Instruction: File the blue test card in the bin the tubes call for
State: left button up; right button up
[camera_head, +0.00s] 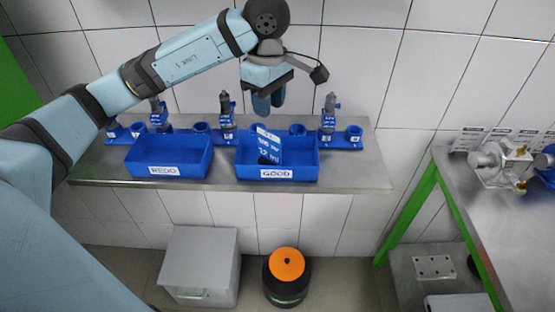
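The blue test card (270,150), with white print, stands tilted in the blue bin labelled GOOD (306,172), its top edge above the rim. My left gripper (268,108) points down above the card. A small gap shows between its fingertips and the card's top; the fingers overlap in this view, so their opening is unclear. The blue bin labelled REDO (170,172) stands to the left and looks empty. Behind the bins are several upright devices on blue bases, such as the middle one (227,116), with round blue cups. Tube contents cannot be read. My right gripper is not in view.
The bins stand on a metal shelf (350,172) against a tiled wall. A green-legged metal table (505,215) with a metal pump (500,163) is at the right. A grey box (200,265) and an orange-topped dark canister (287,275) are on the floor below.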

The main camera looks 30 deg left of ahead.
pick_arm(q)
notch_tip(320, 180, up, 6)
jog(key=shift+r+p, duration=0.2)
jog(key=shift+p, duration=0.15)
dwell(0.4)
